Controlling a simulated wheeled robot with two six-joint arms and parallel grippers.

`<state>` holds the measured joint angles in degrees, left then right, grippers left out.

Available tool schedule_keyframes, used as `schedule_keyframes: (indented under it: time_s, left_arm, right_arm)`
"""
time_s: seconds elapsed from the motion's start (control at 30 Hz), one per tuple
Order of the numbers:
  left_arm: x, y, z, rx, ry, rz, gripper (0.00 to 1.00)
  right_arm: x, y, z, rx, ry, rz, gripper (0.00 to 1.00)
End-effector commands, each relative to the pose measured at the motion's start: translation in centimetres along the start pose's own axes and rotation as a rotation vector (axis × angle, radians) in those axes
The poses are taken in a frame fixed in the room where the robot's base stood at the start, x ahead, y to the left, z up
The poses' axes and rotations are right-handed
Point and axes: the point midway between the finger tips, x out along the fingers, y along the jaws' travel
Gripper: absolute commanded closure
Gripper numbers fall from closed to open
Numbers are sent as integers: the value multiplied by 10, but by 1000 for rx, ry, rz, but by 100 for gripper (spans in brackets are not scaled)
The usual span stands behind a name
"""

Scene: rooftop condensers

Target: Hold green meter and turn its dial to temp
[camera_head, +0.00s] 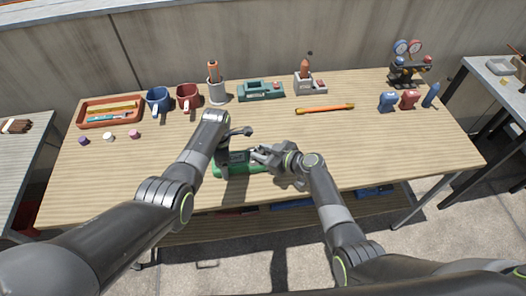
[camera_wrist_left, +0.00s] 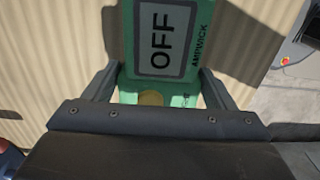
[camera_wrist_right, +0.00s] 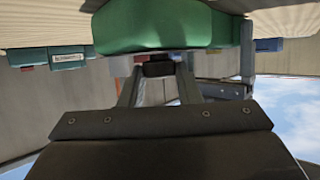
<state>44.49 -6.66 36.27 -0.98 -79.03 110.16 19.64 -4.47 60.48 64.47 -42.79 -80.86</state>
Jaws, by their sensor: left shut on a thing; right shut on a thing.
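The green meter (camera_head: 232,168) is at the front middle of the wooden table. In the left wrist view the meter (camera_wrist_left: 188,88) shows a grey display reading OFF. My left gripper (camera_head: 226,160) is shut on the meter, one finger on each side of its body. My right gripper (camera_head: 259,155) is at the meter's right part. In the right wrist view its fingers are closed on a small dark knob (camera_wrist_right: 158,69), seemingly the dial, beside the green body. The dial's markings are hidden. I cannot tell whether the meter is off the table.
An orange tray (camera_head: 81,115), mugs (camera_head: 188,101), a pen cup (camera_head: 217,94) and a teal device (camera_head: 248,94) stand along the back. An orange-and-black tool (camera_head: 325,109) lies right of centre. A gauge set (camera_head: 408,68) stands back right. The table's right front is clear.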

Motion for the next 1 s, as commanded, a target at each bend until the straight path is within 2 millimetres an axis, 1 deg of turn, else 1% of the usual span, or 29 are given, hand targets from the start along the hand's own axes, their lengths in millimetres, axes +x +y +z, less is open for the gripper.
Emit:
schedule_keyframes:
  time_s: [0.03,0.2,0.4,0.83,0.87,1.0]
  left_arm:
    - [0,0,0,1,0,1,59]
    - [-1,0,0,2,0,1,59]
    - [-1,0,1,3,0,1,59]
    - [-1,0,1,3,-1,-1,59]
    - [-1,0,1,3,-1,-1,59]
    - [-1,0,1,3,-1,0,59]
  right_arm:
    - [0,-3,2,19,0,38,93]
    - [1,-5,2,82,-1,185,93]
    - [1,-6,2,122,-3,286,93]
    - [0,-5,1,131,-1,313,93]
    - [0,-5,1,131,-1,313,66]
    - [0,-5,1,130,0,312,48]
